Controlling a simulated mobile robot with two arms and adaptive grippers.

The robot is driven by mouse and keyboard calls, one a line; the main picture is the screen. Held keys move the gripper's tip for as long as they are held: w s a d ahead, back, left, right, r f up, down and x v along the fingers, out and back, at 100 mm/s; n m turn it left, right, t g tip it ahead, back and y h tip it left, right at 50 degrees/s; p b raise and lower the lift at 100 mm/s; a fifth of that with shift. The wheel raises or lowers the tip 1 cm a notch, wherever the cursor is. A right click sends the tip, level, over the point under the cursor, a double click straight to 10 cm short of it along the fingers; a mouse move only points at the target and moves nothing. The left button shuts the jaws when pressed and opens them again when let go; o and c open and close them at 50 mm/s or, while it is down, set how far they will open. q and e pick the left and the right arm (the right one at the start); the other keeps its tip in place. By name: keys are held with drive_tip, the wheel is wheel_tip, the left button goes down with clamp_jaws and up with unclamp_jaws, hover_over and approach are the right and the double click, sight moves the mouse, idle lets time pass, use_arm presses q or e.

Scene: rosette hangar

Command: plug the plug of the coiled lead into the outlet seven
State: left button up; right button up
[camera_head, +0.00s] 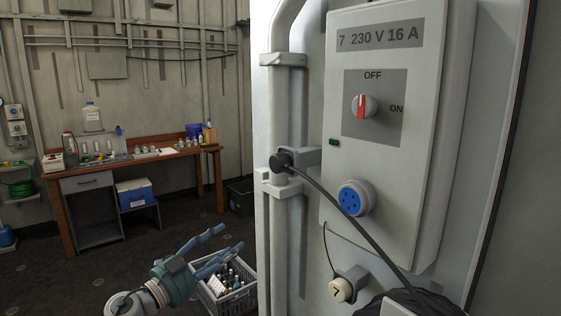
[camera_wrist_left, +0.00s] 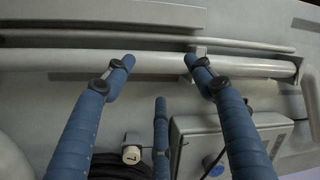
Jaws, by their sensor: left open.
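Outlet seven is a grey box (camera_head: 379,130) labelled "7 230 V 16 A", with a blue round socket (camera_head: 356,198) low on its front. Its red switch handle (camera_head: 362,106) points up at OFF. The black plug (camera_head: 281,161) sits at a grey holder beside the vertical pipe, left of the socket. Its lead runs down right to a black coil (camera_head: 425,302), partly cut off. My left gripper (camera_head: 230,237) is open and empty, low and left of the plug. In the left wrist view its fingers (camera_wrist_left: 160,62) spread before a pipe; the box (camera_wrist_left: 190,130) shows below. I cannot make out the plug there.
A cream cap (camera_head: 341,290) marked 7 hangs by a cord below the box. A crate of bottles (camera_head: 228,292) stands on the floor behind my left gripper. A wooden bench (camera_head: 140,163) with bottles is at the back left. Open floor lies between.

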use_arm(q)
drive_tip(key=s+d+r+m+g+h, duration=0.1)
drive_tip(key=d+r+m, duration=0.15)
drive_tip(key=r, duration=0.35)
drive_tip(key=s+d+r+m+g+h, duration=0.1)
drive_tip(key=s+r+m, duration=0.15)
drive_tip(key=r, duration=0.35)
drive_tip(key=m+g, duration=0.2)
drive_tip(key=m, duration=0.3)
approach(274, 164)
drive_tip(key=shift+w+d+r, duration=0.15)
drive_tip(key=shift+w+d, duration=0.2)
drive_tip(key=shift+d, duration=0.15)
drive_tip(key=p+x, duration=0.2)
drive_tip(key=x, duration=0.5)
drive_tip(key=shift+w+d+p, duration=0.4)
drive_tip(key=shift+d+p, duration=0.15)
drive_tip(key=shift+p, duration=0.05)
drive_tip(key=shift+w+d, duration=0.2)
drive_tip(key=shift+d, duration=0.05)
